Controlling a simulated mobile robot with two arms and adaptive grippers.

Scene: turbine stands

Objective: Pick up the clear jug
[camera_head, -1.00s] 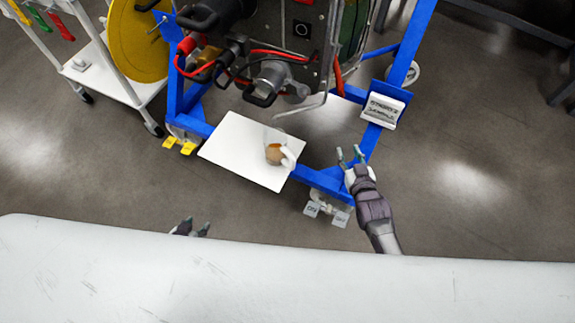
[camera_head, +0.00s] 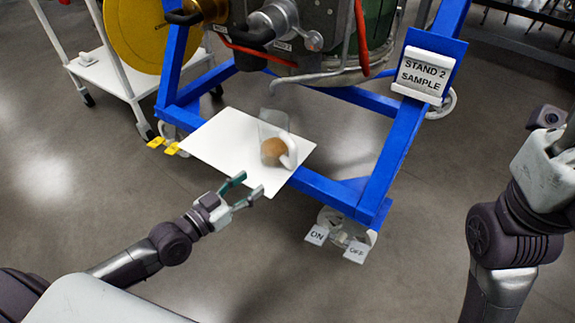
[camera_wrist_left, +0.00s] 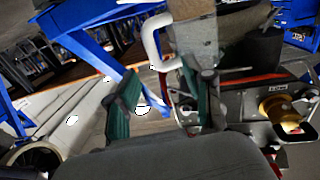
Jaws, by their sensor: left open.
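The clear jug (camera_head: 273,152) stands on a white board on the blue stand. It is see-through, holds brown liquid at the bottom and has a white handle on its right side. My left gripper (camera_head: 248,192) is open and empty, at the board's near edge, short of the jug and apart from it in the picture. In the left wrist view the jug's clear body (camera_wrist_left: 196,42) and white handle show just beyond the open left fingers (camera_wrist_left: 160,95). My right arm is at the right edge of the head view; its fingertips are not visible.
The white board (camera_head: 215,142) rests on the blue stand frame (camera_head: 335,190). Turbine parts and a hooked pipe (camera_head: 320,76) hang above and behind it. ON/OFF pedals (camera_head: 335,243) are at the front right, yellow pedals (camera_head: 163,143) at left. A white cart (camera_head: 100,72) stands far left.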

